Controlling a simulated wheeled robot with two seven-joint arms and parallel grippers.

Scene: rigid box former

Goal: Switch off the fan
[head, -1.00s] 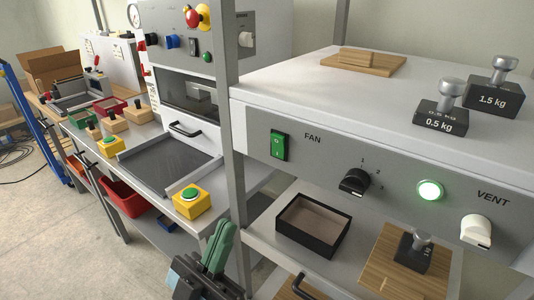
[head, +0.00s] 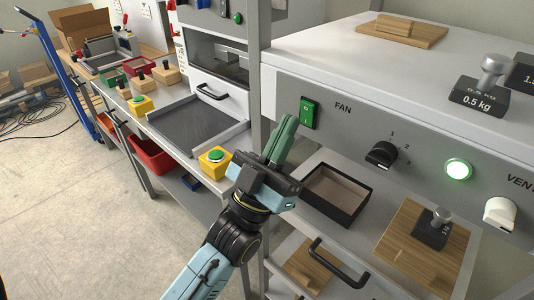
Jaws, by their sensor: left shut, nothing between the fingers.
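The fan switch (head: 309,113) is a green rocker on the grey panel, left of the label FAN (head: 343,107). A black rotary knob (head: 381,155) with numbers around it sits to its right. A round lamp (head: 458,170) on the panel glows green. My left gripper (head: 288,122) has green fingers, shut and empty, pointing up. Its tips show just left of and slightly below the switch; I cannot tell whether they touch the panel. My right gripper is not in view.
A white vent knob (head: 500,214) is at the right. Below the panel are an open black box (head: 336,194) and a wooden board (head: 405,250) with a weight on it. A grey post (head: 257,75) stands left of the switch. A yellow button box (head: 214,161) is beside my gripper.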

